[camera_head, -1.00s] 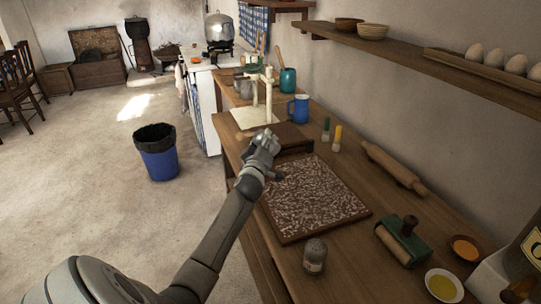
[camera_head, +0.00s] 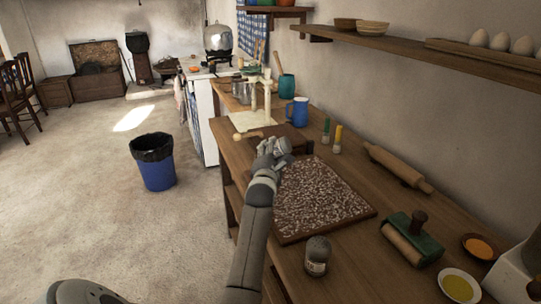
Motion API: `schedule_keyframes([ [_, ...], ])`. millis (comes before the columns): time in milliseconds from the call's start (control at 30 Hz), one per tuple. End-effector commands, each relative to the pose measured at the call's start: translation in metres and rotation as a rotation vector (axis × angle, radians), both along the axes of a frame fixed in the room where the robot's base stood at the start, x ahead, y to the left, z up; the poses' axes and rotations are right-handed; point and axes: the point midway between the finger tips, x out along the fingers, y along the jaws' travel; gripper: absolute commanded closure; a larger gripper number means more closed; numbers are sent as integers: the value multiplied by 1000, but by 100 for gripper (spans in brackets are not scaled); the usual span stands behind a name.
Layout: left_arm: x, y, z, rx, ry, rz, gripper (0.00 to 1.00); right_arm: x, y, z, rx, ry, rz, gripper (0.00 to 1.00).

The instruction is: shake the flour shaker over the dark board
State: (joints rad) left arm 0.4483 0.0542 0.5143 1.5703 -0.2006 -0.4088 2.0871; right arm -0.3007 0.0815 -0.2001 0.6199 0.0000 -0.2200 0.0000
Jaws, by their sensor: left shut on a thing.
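The dark board (camera_head: 330,205) lies on the wooden counter, its top covered with white speckles like flour. My left gripper (camera_head: 276,150) is at the board's far left corner, shut on a small grey, round-ended thing (camera_head: 284,146). That thing looks like the flour shaker and seems tilted; the fingers hide most of it, and I cannot tell its height above the board. Another shaker (camera_head: 317,256), with a grey domed top and a label, stands upright near the board's front edge. My right gripper is not in view.
A brown block (camera_head: 296,136) lies behind the board. Green and yellow-topped bottles (camera_head: 337,140), a blue mug (camera_head: 298,112) and a rolling pin (camera_head: 398,168) are beyond and to the right. A green roller (camera_head: 412,240) and bowls (camera_head: 460,286) stand at front right.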

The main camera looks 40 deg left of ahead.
Motion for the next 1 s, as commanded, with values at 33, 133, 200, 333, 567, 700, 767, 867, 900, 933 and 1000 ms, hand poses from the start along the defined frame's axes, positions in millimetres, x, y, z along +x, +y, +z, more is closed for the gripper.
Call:
schedule_keyframes([
  [33, 1, -1, 1, -37, -26, 0, 78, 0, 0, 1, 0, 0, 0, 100],
  [133, 1, -2, 1, -84, -58, 0, 78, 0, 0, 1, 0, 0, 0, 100],
  [200, 1, -1, 1, -100, -69, 1, 78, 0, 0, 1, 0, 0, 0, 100],
  [333, 1, -1, 0, -106, -73, 1, 78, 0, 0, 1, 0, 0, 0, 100],
  [567, -1, 0, 1, -103, -69, 1, 78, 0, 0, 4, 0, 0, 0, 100],
  [700, -8, 5, 2, -103, -69, 1, 78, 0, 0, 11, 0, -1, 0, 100],
  [767, -8, 5, 1, -105, -70, 0, 78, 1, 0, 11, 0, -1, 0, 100],
  [867, -2, 1, 0, -106, -72, 0, 78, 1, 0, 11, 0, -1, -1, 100],
  [900, 0, -1, 1, -107, -73, -1, 78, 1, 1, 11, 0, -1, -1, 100],
  [933, 1, -1, 1, -106, -72, 0, 78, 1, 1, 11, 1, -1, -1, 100],
  [1000, -1, 0, 1, -103, -69, 1, 78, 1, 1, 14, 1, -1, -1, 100],
])
